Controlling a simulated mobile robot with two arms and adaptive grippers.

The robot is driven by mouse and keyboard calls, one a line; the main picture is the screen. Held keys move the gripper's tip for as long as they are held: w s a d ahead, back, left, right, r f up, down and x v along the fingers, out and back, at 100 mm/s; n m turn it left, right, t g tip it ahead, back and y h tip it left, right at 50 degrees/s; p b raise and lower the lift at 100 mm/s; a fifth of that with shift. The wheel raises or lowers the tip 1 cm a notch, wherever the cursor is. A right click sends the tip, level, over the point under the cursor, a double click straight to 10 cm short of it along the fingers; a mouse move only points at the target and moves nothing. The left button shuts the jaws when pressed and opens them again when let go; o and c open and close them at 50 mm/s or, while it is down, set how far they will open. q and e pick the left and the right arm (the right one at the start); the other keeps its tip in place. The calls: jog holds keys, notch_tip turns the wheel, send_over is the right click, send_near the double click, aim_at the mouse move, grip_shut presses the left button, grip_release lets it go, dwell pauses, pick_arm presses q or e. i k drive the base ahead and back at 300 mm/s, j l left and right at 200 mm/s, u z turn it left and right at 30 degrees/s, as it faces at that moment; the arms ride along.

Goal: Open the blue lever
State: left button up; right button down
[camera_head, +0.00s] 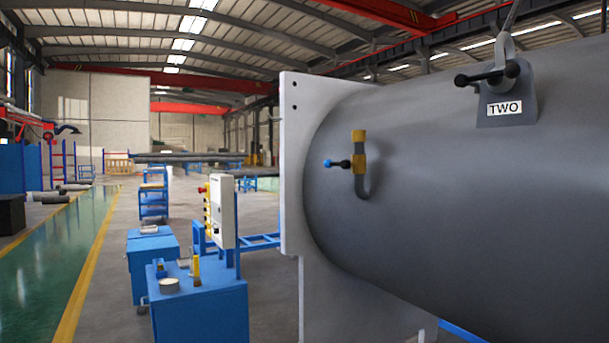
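The blue lever (335,164) is a small blue-tipped handle with a dark stem. It points left from a brass-coloured valve (360,163) on the side of the large grey shell (460,180). The valve sits on a short curved grey pipe (366,188) close to the shell's flange. The lever lies roughly horizontal, across the upright valve body. Neither of my grippers shows in the head view.
A pale flange plate (292,170) stands at the shell's left end. A bracket marked TWO (505,108) with a black handle (487,75) sits higher on the shell. Blue cabinets (200,310) and a control box (222,210) stand left. A green walkway (60,260) lies clear.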

aim_at(335, 164)
jog(key=i+j, duration=0.3)
jog(key=i, duration=0.2)
jog(key=i+j+u, duration=0.1)
jog(key=i+j, duration=0.15)
jog(key=i, duration=0.25)
jog(key=i+j, duration=0.25)
jog(key=i, duration=0.25)
jog(key=j+u, duration=0.05)
